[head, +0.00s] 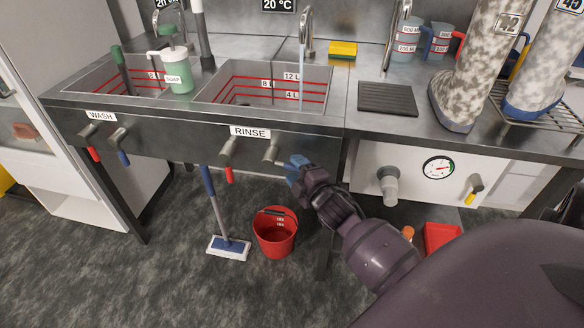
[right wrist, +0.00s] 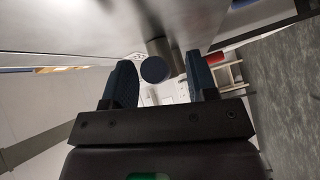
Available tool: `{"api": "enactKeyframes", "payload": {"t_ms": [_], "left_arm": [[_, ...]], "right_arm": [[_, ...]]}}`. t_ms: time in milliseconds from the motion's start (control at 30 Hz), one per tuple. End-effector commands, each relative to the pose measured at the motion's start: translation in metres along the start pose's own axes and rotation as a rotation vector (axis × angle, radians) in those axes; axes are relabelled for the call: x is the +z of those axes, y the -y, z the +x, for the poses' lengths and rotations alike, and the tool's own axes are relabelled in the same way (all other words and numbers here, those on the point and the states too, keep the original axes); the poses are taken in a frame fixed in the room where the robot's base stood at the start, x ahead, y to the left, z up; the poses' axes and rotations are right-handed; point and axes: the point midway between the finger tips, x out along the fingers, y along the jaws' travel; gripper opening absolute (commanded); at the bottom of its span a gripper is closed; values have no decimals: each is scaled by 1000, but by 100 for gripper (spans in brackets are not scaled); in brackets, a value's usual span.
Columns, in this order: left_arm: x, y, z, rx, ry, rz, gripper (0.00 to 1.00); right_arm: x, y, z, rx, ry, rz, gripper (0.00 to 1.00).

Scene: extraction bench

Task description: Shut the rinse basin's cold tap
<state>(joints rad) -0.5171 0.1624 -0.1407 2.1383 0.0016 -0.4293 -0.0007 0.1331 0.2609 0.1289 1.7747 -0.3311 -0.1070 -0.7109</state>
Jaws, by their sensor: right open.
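The rinse basin (head: 262,88) has a RINSE label and two taps on its front panel. The left tap's red handle (head: 229,175) hangs down. The cold tap (head: 270,155) is the right one; my right gripper (head: 293,168) is at its right side and hides most of its handle. In the right wrist view, the cold tap's round blue handle end (right wrist: 155,70) lies between my two open fingers (right wrist: 161,84), nearer the left finger. I cannot tell whether a finger touches it. A thin stream of water (head: 301,88) falls from the rinse spout (head: 306,30). My left gripper is not in view.
A red bucket (head: 273,233) and a blue-and-white mop (head: 229,247) stand on the floor below the taps. The wash basin (head: 115,85) with its own taps is to the left. A gauge (head: 437,168) and valves are on the right panel.

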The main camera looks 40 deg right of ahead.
Motion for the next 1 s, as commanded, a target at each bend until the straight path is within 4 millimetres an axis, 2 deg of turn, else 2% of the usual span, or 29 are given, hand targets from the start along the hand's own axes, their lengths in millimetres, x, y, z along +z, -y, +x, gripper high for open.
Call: {"api": "enactKeyframes", "payload": {"t_ms": [200,500,833,1000], "left_arm": [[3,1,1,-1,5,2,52],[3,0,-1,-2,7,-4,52],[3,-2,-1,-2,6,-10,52],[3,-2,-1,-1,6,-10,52]], "right_arm": [[0,0,14,0,0,0,53],[0,0,15,0,0,-1,53],[0,0,15,0,0,-1,2],[0,0,15,0,1,0,0]]}}
